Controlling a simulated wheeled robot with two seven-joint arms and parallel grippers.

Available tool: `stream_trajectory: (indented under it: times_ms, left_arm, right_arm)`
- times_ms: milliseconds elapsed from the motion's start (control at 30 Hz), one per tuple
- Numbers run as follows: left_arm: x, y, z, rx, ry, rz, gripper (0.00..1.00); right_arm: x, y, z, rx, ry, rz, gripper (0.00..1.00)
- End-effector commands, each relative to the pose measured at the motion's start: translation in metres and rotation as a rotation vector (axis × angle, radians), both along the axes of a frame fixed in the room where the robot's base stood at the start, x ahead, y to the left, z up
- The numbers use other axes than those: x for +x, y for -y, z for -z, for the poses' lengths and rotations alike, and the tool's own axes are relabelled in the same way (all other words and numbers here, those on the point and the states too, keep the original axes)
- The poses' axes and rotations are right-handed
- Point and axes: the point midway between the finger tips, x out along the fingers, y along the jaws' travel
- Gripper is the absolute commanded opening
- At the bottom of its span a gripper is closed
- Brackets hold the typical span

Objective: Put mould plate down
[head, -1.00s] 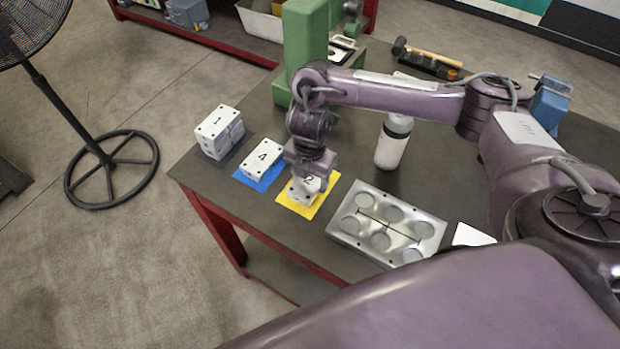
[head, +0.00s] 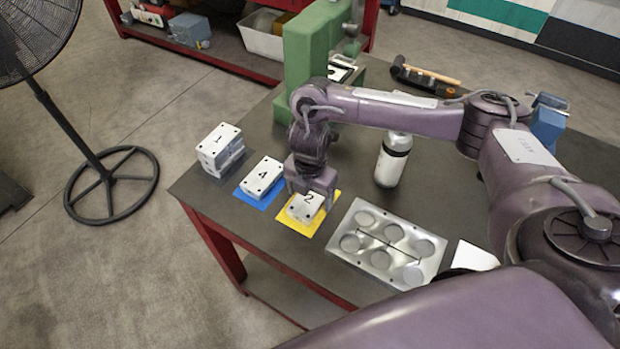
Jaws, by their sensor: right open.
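The mould plate marked 2 (head: 304,209) lies on the yellow mat (head: 317,225) near the table's front edge. My right gripper (head: 307,190) is open and stands just above and behind this plate; I cannot tell whether its fingers touch it. A plate marked 4 (head: 262,178) lies on the blue mat (head: 245,199) to the left. A stack with a plate marked 1 on top (head: 221,148) stands further left on a dark mat. My left gripper is not in view.
A metal mould base with round recesses (head: 388,240) lies right of the yellow mat. A white bottle (head: 393,160) stands behind it. A green press (head: 305,50) rises behind my right gripper. A hammer (head: 430,76) and a blue vise (head: 548,120) are at the back right.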

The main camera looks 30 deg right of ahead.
Motion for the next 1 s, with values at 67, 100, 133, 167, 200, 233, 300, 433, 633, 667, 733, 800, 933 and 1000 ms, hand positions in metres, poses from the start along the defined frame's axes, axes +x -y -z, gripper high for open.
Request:
stream_trajectory:
  times_ms: [67, 100, 133, 167, 200, 233, 300, 433, 633, 667, 733, 800, 933, 1000]
  left_arm:
    - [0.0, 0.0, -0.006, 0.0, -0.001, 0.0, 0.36]
    - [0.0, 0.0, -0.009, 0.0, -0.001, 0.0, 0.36]
    - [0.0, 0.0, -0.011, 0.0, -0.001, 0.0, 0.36]
    - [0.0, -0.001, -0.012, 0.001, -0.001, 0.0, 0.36]
    - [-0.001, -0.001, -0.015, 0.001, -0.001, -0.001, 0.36]
    - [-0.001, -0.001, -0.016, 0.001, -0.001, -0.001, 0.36]
    - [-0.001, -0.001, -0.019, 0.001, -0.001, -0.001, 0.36]
    - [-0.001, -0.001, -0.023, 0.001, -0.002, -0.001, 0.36]
    - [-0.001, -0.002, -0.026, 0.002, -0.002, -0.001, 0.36]
    - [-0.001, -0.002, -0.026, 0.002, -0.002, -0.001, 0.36]
    - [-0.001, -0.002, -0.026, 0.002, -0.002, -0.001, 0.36]
    - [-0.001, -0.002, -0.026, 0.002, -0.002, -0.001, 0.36]
    - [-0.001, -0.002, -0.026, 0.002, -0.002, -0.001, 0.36]
    - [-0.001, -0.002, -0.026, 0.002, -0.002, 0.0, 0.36]
  right_arm:
    - [0.002, 0.001, -0.016, -0.001, 0.006, -0.002, 0.8]
    - [0.002, 0.001, -0.024, -0.002, 0.006, 0.0, 0.8]
    - [0.002, 0.001, -0.03, -0.002, 0.007, -0.002, 0.8]
    - [0.002, 0.001, -0.036, -0.002, 0.007, -0.002, 0.8]
    - [0.002, 0.001, -0.044, -0.002, 0.007, -0.001, 0.8]
    - [0.002, 0.001, -0.051, -0.002, 0.006, -0.002, 0.8]
    - [0.002, 0.001, -0.064, -0.002, 0.007, -0.001, 0.8]
    - [0.002, 0.001, -0.086, -0.001, 0.006, -0.001, 0.8]
    - [0.001, 0.0, -0.107, -0.001, 0.003, 0.0, 0.8]
    - [0.001, 0.0, -0.109, 0.0, 0.001, -0.001, 0.8]
    - [0.0, 0.0, -0.112, 0.0, 0.001, 0.0, 0.8]
    - [0.0, 0.0, -0.114, -0.001, 0.001, 0.001, 0.8]
    - [0.0, 0.0, -0.114, 0.0, 0.0, 0.001, 0.8]
    - [0.0, 0.0, -0.114, 0.0, 0.0, 0.001, 0.8]
